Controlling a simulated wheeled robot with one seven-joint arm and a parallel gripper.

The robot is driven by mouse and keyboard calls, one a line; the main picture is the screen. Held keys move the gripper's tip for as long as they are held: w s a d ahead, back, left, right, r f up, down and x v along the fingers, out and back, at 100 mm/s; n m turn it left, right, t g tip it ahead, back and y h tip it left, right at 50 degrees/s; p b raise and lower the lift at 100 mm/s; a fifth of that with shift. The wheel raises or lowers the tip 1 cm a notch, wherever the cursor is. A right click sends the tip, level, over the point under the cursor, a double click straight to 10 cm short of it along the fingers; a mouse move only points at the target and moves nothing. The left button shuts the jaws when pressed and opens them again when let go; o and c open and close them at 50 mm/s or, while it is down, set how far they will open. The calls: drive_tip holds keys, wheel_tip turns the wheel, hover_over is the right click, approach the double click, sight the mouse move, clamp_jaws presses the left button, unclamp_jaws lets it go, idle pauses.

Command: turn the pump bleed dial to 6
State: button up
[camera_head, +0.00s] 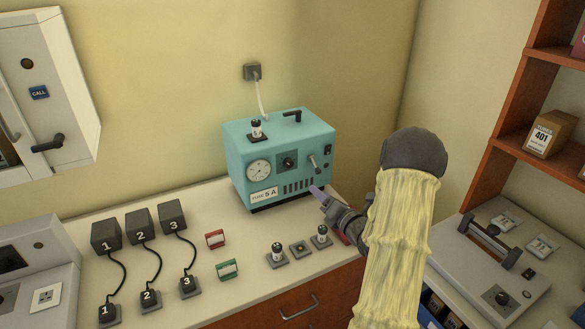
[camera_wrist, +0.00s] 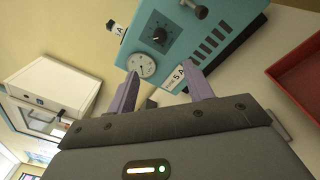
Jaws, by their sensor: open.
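The teal pump (camera_head: 262,180) stands on the counter against the wall. On its front face is a black dial (camera_head: 289,161), between a round white gauge (camera_head: 259,171) and a lever with a pale knob (camera_head: 314,163). The dial also shows in the wrist view (camera_wrist: 159,36), with marks around it too small to read. My gripper (camera_head: 317,191) is open and empty, in front of the pump's lower right side. In the wrist view its two purple fingers (camera_wrist: 163,82) point toward the pump front, apart from the dial.
Two small posts (camera_head: 278,255) (camera_head: 321,236) stand at the counter's front. Red (camera_head: 215,239) and green (camera_head: 227,269) tags and numbered black blocks (camera_head: 139,226) with cables lie left. A red tray (camera_wrist: 300,75) shows right in the wrist view. Shelves (camera_head: 533,125) stand right.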

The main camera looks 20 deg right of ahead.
sight(290, 165)
drive_tip(key=w+p, duration=0.2)
drive_tip(key=w, duration=0.3)
drive_tip(key=w+a+p, duration=0.1)
drive_tip(key=w, duration=0.5)
drive_tip(key=w+p, duration=0.2)
drive_tip(key=w, duration=0.4)
drive_tip(key=shift+a+p, duration=0.35)
drive_tip(key=shift+a, duration=0.05)
drive_tip(key=c, duration=1)
